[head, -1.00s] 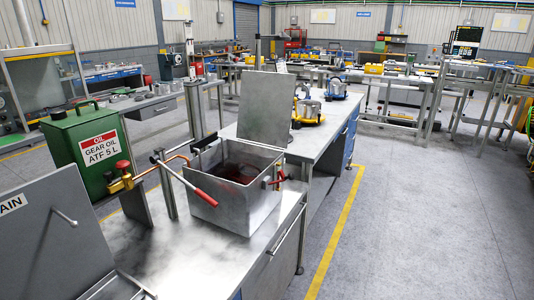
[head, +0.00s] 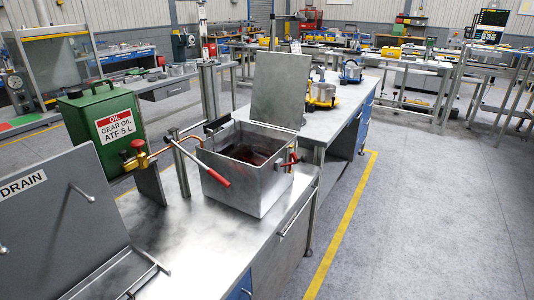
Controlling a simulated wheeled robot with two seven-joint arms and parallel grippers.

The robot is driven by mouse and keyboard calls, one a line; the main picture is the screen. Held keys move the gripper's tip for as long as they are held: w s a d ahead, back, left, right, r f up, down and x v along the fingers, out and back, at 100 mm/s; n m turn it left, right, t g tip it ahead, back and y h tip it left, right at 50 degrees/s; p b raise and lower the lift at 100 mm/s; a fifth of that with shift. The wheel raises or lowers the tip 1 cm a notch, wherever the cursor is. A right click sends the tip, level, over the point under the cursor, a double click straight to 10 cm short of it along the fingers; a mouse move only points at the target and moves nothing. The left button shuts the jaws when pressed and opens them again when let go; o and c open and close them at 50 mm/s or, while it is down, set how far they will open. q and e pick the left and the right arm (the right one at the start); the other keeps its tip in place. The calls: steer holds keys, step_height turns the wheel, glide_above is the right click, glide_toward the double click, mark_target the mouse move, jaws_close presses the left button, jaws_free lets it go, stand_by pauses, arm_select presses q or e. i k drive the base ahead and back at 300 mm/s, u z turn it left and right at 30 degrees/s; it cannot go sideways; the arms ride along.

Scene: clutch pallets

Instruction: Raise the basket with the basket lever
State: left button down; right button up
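A square metal tank (head: 258,187) stands on the steel bench with its lid (head: 279,90) raised upright at the back. Dark reddish liquid or contents (head: 250,153) show inside; the basket itself cannot be made out clearly. A lever with a red handle (head: 214,177) slants down across the tank's left front side; it seems to be the basket lever. A second, shorter red handle (head: 291,160) is on the tank's right side. Neither of my grippers shows in the head view.
A green gear oil can (head: 107,130) with a brass tap and red knob (head: 138,146) stands left of the tank. A grey drain panel (head: 62,215) and tray are at the front left. Open floor (head: 430,210) lies right of the yellow line.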

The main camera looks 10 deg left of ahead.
mark_target(169, 139)
steer(key=z, duration=1.35)
steer(key=i, duration=1.35)
steer(key=u, duration=2.55)
